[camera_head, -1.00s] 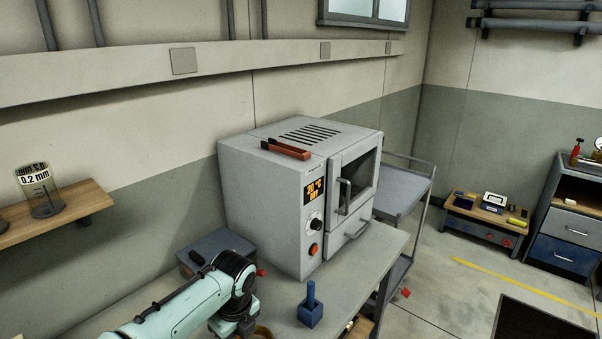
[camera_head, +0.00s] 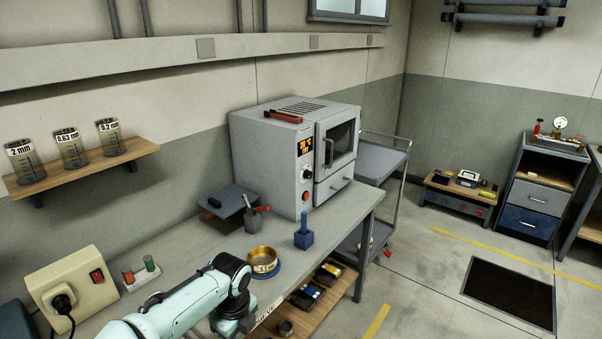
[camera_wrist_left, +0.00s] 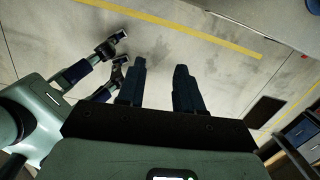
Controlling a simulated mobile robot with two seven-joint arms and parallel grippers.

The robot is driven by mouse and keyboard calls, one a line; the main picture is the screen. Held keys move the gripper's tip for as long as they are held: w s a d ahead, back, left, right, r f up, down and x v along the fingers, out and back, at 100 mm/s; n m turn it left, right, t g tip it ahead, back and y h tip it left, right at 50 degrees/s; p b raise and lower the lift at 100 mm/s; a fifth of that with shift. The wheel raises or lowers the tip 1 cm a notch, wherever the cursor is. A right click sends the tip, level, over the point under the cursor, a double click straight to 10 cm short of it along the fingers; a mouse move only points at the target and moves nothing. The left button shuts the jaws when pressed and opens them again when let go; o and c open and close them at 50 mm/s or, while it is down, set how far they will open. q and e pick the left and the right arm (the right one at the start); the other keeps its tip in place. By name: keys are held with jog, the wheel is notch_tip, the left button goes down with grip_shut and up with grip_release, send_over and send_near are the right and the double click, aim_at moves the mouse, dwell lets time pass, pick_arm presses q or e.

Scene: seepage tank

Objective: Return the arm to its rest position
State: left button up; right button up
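My left arm (camera_head: 190,305) comes in from the bottom left of the head view, bent at a joint near the front edge of the workbench (camera_head: 215,232). Its gripper is out of that view. In the left wrist view my left gripper (camera_wrist_left: 162,85) points out over bare floor. Its two dark fingers are apart, with nothing between them. To their left, two dark prongs with pale tips (camera_wrist_left: 118,40) show, perhaps my right gripper; I cannot tell its opening. My right arm does not show in the head view.
A beige socket box (camera_head: 72,283) is at left. A cart (camera_head: 385,160) stands beyond. Floor to the right is largely clear.

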pick_arm(q)
jog(key=s+d+f+n+g+h, duration=0.1)
jog(key=s+f+n, duration=0.15)
jog(key=f, duration=0.65)
jog(key=s+d+f+n+h, duration=0.15)
jog(key=f+n, duration=0.25)
jog(key=f, duration=0.4)
jog(key=s+f+n+g+h, duration=0.15)
jog(key=f+n, duration=0.25)
jog(key=f, duration=0.5)
jog(key=s+f+n, duration=0.6)
jog(key=s+n, duration=0.3)
jog(key=s, duration=0.2)
jog(key=s+f+n, duration=0.6)
jog(key=s+n, duration=0.3)
jog(key=s, duration=0.3)
jog(key=shift+a+f+t+h, duration=0.15)
jog(key=shift+a+t+h, duration=0.15)
jog(key=shift+a+t, duration=0.05)
jog(key=shift+s, duration=0.1)
